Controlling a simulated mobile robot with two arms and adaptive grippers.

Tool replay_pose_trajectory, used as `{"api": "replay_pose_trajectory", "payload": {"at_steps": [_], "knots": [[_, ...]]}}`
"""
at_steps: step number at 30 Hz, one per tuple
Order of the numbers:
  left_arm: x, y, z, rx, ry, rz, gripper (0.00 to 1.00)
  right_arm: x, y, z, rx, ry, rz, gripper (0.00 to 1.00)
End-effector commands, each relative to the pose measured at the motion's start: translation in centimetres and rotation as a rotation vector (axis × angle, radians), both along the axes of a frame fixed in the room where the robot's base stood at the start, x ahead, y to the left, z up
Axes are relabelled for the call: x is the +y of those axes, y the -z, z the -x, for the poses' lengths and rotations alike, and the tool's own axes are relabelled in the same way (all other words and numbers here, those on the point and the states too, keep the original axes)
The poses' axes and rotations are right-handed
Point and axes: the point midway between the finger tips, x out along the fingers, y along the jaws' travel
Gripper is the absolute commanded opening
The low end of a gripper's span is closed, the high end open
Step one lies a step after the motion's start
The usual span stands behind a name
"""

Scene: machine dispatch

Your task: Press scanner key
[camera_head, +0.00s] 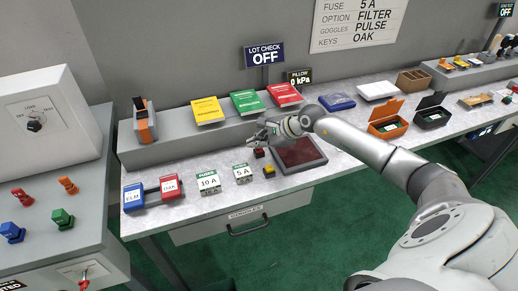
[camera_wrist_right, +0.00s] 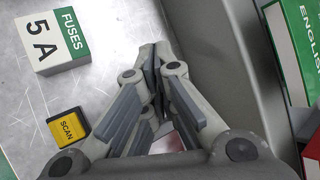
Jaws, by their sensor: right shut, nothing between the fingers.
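The yellow key marked SCAN (camera_wrist_right: 70,127) sits on the table at the lower left of the right wrist view. In the head view the small yellow key (camera_head: 269,171) is in front of a small red key (camera_head: 259,153), beside the dark red pad (camera_head: 300,153). My right gripper (camera_head: 253,135) is above the table behind these keys, apart from the yellow one. Its fingers (camera_wrist_right: 152,62) are closed together and empty. In the wrist view the SCAN key lies to the left of the fingers. My left gripper is not in view.
The FUSES 5 A box (camera_wrist_right: 52,40) stands near the SCAN key; a 10 A box (camera_head: 208,183) is further left. Yellow, green and red books (camera_head: 247,102) lie on the raised ledge behind. The LOT CHECK sign (camera_head: 264,55) reads OFF. Open orange and black boxes (camera_head: 388,128) stand right.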

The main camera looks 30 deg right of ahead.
Motion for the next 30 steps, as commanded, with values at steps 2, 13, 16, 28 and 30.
{"api": "replay_pose_trajectory", "payload": {"at_steps": [2, 13, 16, 28, 30], "knots": [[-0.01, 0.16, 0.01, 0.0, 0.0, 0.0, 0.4, 0.0, 0.14, 0.0, 0.0, 0.0, 0.0, 0.0], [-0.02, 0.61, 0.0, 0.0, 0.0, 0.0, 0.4, 0.0, 0.55, 0.01, 0.0, 0.0, 0.0, 0.0], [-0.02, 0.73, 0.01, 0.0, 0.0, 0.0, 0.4, 0.0, 0.66, 0.02, 0.0, 0.0, 0.0, 0.0], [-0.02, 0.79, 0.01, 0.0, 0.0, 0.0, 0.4, 0.0, 0.76, 0.05, 0.002, -0.001, 0.001, 0.0], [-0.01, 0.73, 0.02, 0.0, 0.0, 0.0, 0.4, -0.01, 0.65, 0.05, 0.002, -0.001, 0.001, 0.0]]}}
